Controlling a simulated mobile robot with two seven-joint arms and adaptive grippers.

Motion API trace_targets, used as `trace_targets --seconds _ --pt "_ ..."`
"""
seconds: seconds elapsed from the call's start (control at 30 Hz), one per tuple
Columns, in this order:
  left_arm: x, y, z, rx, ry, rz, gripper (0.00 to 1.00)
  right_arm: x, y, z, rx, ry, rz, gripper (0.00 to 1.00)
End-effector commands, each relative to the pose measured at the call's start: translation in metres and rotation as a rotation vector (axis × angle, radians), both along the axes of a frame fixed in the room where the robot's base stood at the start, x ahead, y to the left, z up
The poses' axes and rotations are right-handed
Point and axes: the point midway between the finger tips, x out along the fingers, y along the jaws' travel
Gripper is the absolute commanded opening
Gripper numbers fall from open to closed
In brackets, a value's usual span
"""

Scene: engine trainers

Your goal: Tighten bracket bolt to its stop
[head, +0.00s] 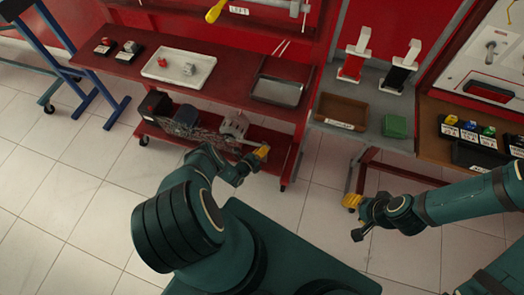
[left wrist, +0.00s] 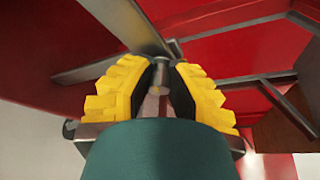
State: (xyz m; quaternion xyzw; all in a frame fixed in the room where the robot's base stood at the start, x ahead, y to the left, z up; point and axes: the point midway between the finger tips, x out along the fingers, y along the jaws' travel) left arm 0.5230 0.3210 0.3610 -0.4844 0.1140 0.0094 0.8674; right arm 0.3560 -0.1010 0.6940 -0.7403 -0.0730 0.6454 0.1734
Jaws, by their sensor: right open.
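I cannot single out the bracket bolt in either view. A grey metal part (head: 233,127), perhaps the bracket, stands on the bench's lower shelf (head: 274,137). My left gripper (head: 263,152), with yellow fingers, is just right of and below this part in the head view. In the left wrist view its yellow fingers stand either side of a narrow gap, with a small grey rod end (left wrist: 160,74) between them. I cannot tell whether they grip it. My right gripper (head: 351,201) is open and empty, above the floor in front of the grey bench.
The red bench (head: 215,97) carries a white tray (head: 179,68) with small parts and a dark empty tray (head: 277,91). A wire tangle and dark boxes fill the lower shelf's left. A brown tray (head: 341,111) and a green block (head: 395,126) sit on the grey bench.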

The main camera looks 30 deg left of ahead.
Motion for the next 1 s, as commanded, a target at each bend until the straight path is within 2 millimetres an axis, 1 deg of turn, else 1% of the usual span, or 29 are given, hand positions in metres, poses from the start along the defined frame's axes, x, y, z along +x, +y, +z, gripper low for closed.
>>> trace_targets --seconds 0.27,0.47,0.67,1.0 --pt "-0.001 -0.002 -0.001 0.011 0.006 -0.003 0.00 0.000 0.000 0.000 0.000 0.000 0.000 0.49" --pt "-0.001 -0.003 -0.001 0.080 0.025 -0.001 0.00 0.000 0.000 0.002 0.000 0.001 0.000 0.49" --pt "-0.001 -0.003 0.000 0.220 0.060 -0.001 0.00 -0.001 0.000 0.005 0.000 0.002 0.001 0.49" --pt "-0.001 -0.006 -0.001 0.529 0.135 -0.005 0.00 -0.003 0.000 0.013 0.001 0.007 0.002 0.49"
